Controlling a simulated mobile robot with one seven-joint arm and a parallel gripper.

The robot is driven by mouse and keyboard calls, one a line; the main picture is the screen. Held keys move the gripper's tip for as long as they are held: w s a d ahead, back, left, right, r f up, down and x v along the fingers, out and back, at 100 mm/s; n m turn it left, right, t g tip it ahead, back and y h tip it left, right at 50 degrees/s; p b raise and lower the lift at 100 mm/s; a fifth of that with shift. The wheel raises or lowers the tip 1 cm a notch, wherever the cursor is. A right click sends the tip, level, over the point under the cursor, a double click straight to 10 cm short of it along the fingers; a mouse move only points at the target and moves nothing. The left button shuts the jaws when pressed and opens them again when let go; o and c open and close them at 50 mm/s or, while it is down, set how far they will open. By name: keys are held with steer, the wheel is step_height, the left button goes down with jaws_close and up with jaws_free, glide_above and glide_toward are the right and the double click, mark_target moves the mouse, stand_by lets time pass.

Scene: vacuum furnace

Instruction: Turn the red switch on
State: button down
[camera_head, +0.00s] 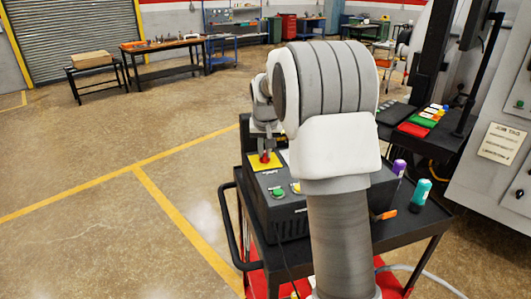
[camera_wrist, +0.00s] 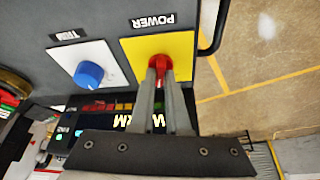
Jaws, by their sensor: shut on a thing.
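The red switch (camera_wrist: 159,66) is on a yellow plate (camera_wrist: 184,47) marked POWER, which appears upside down in the wrist view. My gripper (camera_wrist: 160,73) has its two fingers close together around the red switch, shut on it. The fingers hide part of the switch, and I cannot tell its on or off position. In the head view the red switch (camera_head: 265,158) shows small on the black control box (camera_head: 288,213), with my gripper (camera_head: 265,153) just above it. My arm covers much of the box there.
A blue knob (camera_wrist: 88,74) on a white plate is beside the yellow plate. A green button (camera_head: 278,193) is on the box's front. The box stands on a black cart (camera_head: 418,226) with a purple-capped bottle (camera_head: 399,167) and a teal bottle (camera_head: 420,192). Open floor lies left.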

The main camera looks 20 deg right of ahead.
steer(key=shift+a+m+g+h, duration=0.15)
steer(key=shift+m+h, duration=0.15)
steer(key=shift+m, duration=0.5)
steer(key=shift+m+g+h, duration=0.15)
steer(key=shift+m+h, duration=0.15)
steer(key=shift+m, duration=0.5)
steer(key=c, duration=0.9)
jaws_free()
steer(key=shift+r, duration=0.1)
steer(key=v, duration=1.7)
steer(key=shift+b, duration=0.45)
steer(key=shift+r, duration=0.15)
